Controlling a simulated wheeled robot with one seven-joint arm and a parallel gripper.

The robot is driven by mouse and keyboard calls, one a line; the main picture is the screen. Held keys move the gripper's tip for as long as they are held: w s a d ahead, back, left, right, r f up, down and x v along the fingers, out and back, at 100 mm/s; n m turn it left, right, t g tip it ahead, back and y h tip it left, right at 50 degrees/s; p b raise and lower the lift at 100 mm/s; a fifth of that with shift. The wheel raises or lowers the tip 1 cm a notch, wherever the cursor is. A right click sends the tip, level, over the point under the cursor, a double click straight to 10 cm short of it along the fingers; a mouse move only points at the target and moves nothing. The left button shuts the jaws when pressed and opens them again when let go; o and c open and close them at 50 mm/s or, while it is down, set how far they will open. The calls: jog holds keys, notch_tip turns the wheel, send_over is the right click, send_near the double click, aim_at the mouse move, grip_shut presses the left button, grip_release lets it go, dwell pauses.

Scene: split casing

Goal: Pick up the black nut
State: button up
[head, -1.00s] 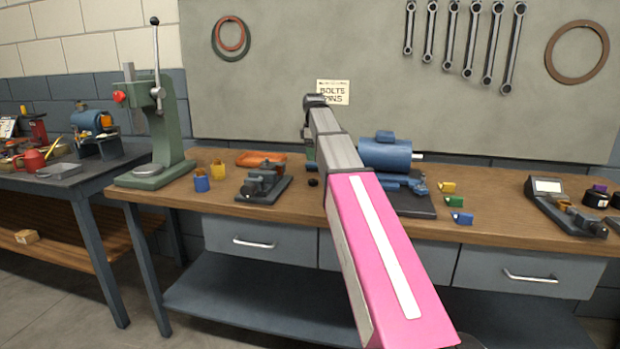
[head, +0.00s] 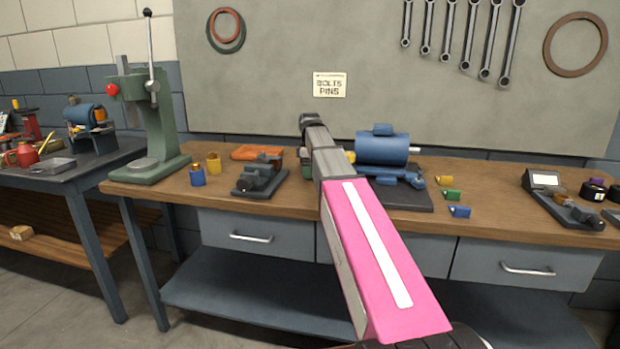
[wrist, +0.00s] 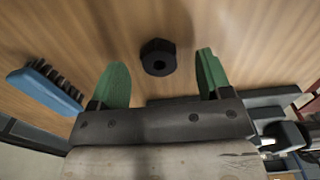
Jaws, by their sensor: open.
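The black nut (wrist: 158,57) lies on the wooden bench top in the wrist view, with a dark hole in its middle. My gripper (wrist: 161,72) is open, with one green finger to the left of the nut and one to the right. There is a gap on both sides, and no finger visibly touches the nut. I cannot tell the exact height of the fingertips above the bench. In the head view my arm reaches over the bench and hides the nut and the fingertips.
A blue brush (wrist: 45,88) lies left of the fingers in the wrist view. In the head view a dark vise (head: 259,178) stands left of my arm, and a blue motor (head: 382,149) stands right of it. Small coloured blocks (head: 452,195) lie further right.

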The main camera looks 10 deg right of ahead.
jog(key=shift+f, duration=0.7)
jog(key=c, duration=1.1)
jog(key=shift+r, duration=0.15)
